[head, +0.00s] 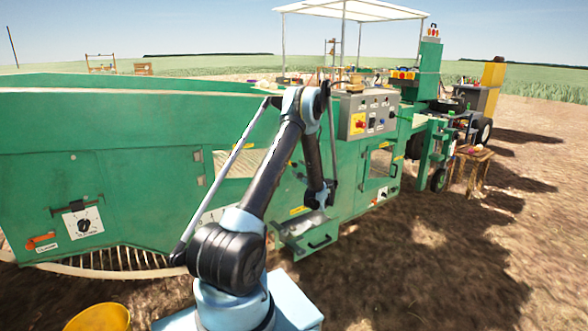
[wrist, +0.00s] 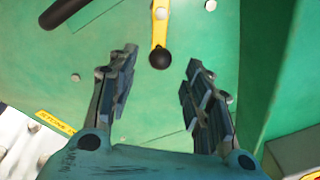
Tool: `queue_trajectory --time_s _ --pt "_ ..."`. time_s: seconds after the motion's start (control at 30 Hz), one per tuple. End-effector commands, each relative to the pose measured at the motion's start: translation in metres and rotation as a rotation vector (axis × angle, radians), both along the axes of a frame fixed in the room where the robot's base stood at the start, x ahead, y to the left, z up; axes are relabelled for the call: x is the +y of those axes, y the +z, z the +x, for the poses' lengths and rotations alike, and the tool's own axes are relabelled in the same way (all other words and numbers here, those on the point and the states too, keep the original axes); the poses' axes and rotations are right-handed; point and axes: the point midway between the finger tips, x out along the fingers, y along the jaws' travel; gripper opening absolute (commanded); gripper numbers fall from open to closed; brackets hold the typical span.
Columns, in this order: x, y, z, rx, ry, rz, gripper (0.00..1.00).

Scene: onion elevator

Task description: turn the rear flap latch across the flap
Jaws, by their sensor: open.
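A yellow lever (wrist: 159,28) with a black ball knob (wrist: 159,58) sits on a green panel (wrist: 215,35) in the wrist view; it looks like the latch. It points down the picture from a bolt near the top edge. My gripper (wrist: 158,66) is open and empty, with one finger to each side of the knob in the picture. I cannot tell how far the knob is from the fingers in depth. In the head view my gripper (head: 318,197) is low at the green machine's side, and the lever cannot be made out there.
A dark bar handle (wrist: 62,12) is at the wrist view's upper left. A green upright edge (wrist: 275,70) stands close on the right. In the head view a control box (head: 368,115) is above my gripper, and a yellow bucket (head: 98,318) is at the lower left.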

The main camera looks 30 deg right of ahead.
Motion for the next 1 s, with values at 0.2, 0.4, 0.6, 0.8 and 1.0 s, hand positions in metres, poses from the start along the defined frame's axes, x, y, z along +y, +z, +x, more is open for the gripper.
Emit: queue_trajectory --time_s 0.2,0.4,0.6,0.8,1.0 --pt "-0.003 0.0 0.038 0.0 0.003 0.0 0.46" --pt "-0.006 0.0 0.059 0.0 0.001 0.0 0.46" --pt "-0.008 0.0 0.067 0.0 0.0 0.0 0.46" --pt "-0.008 0.0 0.067 0.0 0.0 0.0 0.46" --pt "-0.008 0.0 0.067 0.0 0.0 0.0 0.1"
